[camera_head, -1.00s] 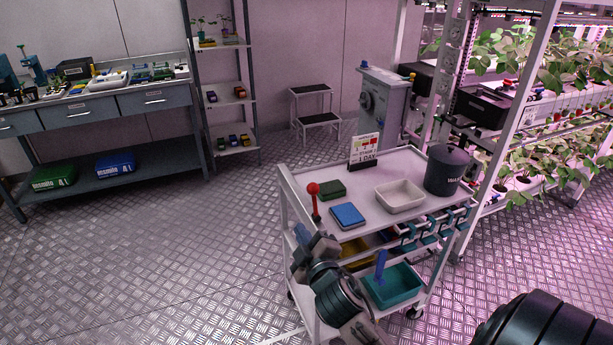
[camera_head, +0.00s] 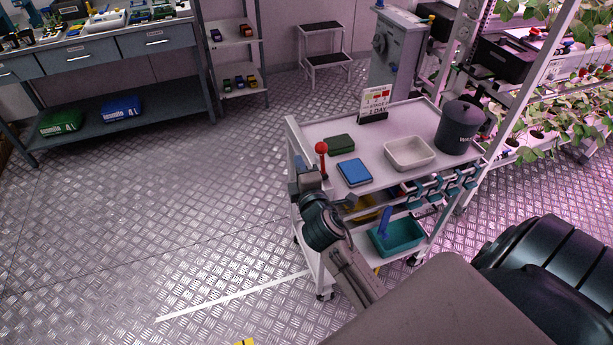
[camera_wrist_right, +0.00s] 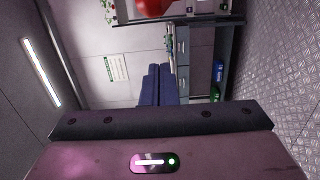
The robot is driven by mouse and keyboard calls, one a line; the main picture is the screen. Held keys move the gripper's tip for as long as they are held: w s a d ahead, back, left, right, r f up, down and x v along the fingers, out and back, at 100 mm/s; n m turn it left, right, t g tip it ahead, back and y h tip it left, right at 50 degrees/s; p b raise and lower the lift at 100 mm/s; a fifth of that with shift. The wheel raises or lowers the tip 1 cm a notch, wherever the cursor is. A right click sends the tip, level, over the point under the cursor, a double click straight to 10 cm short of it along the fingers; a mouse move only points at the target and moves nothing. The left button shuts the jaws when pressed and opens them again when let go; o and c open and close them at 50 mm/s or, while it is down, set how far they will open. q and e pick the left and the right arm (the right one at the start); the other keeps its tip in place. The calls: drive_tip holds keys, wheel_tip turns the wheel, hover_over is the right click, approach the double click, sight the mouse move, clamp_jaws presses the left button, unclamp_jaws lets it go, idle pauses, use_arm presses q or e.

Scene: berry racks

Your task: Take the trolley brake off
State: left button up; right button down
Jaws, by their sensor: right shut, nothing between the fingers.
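The white trolley (camera_head: 310,133) stands right of centre. A brake lever with a red ball knob (camera_head: 321,148) rises upright at its near left corner. The knob also shows large at the top edge of the right wrist view (camera_wrist_right: 155,7). My right gripper (camera_head: 304,176) is at that corner, just left of and below the knob. In the right wrist view its blue fingers (camera_wrist_right: 157,82) are together and empty, with the knob beyond their tips. Whether they touch the lever cannot be told. My left gripper is not in view.
On the trolley top are a blue box (camera_head: 354,172), a dark green box (camera_head: 339,144), a white tray (camera_head: 409,166), a sign (camera_head: 374,103) and a dark bin (camera_head: 459,127). A teal tub (camera_head: 397,248) sits below. The floor to the left is clear.

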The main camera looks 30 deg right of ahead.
sight(322, 161)
drive_tip(key=shift+w+d+p, duration=0.1)
drive_tip(key=shift+d+p, duration=0.3)
drive_tip(key=shift+d, duration=1.7)
